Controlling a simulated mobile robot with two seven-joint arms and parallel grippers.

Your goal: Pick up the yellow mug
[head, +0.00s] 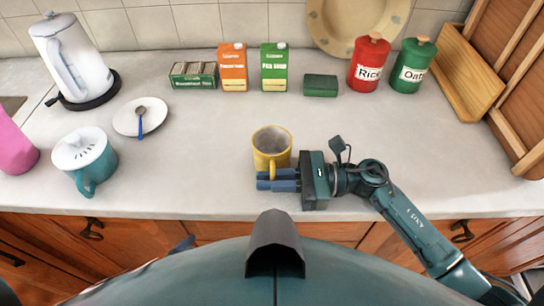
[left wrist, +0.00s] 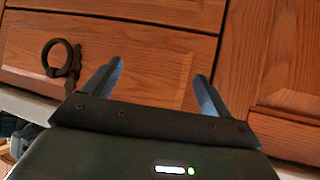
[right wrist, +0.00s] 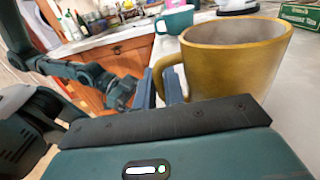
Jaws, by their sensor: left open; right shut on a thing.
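The yellow mug (head: 271,146) stands upright near the front edge of the counter, in the middle of the head view. My right gripper (head: 262,180) reaches in from the right and is shut on the mug's handle, on the mug's front side. In the right wrist view the mug (right wrist: 235,60) is large, and its handle (right wrist: 165,72) lies between the blue fingers (right wrist: 165,82). The mug looks empty and seems to rest on the counter. My left gripper (left wrist: 158,85) is open and empty, facing wooden drawer fronts in the left wrist view.
A teal lidded mug (head: 84,160) and a plate with a spoon (head: 155,118) are to the left. The counter between is clear.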

